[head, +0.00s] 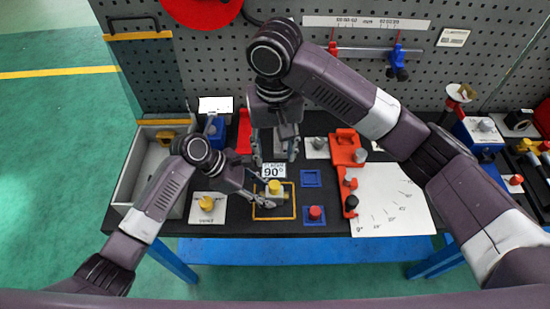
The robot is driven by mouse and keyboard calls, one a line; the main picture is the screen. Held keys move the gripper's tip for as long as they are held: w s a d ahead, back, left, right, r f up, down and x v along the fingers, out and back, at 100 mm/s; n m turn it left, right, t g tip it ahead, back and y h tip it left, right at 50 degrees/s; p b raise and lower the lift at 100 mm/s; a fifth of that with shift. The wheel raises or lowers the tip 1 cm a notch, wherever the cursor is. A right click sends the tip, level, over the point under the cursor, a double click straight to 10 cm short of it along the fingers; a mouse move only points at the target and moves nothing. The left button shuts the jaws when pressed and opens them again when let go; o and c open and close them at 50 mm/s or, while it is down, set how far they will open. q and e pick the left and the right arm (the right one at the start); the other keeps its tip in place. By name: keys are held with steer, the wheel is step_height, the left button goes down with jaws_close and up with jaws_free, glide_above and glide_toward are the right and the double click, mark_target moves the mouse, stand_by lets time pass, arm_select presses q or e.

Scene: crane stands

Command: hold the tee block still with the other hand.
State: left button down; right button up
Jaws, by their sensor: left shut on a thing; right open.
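A yellow-knobbed block (274,187) stands in a yellow square outline (288,217) at the front middle of the dark bench; I take it for the tee block, but its full shape is hidden by my gripper. My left gripper (267,201) comes in low from the left and is shut at this block. My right gripper (276,156) hangs above the bench behind it, pointing down, open with its fingers spread and apart from the block. A white card marked 90° (273,171) lies between the two grippers.
A white dial plate (390,205) and red fixture (346,150) are further right. A grey tray (128,190) stands left. A pegboard (220,60) closes the back.

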stand_by(0.3)
arm_select(q)
steer(key=c, duration=1.4)
jaws_free()
steer(key=v, duration=1.2)
steer(key=shift+s, duration=0.1)
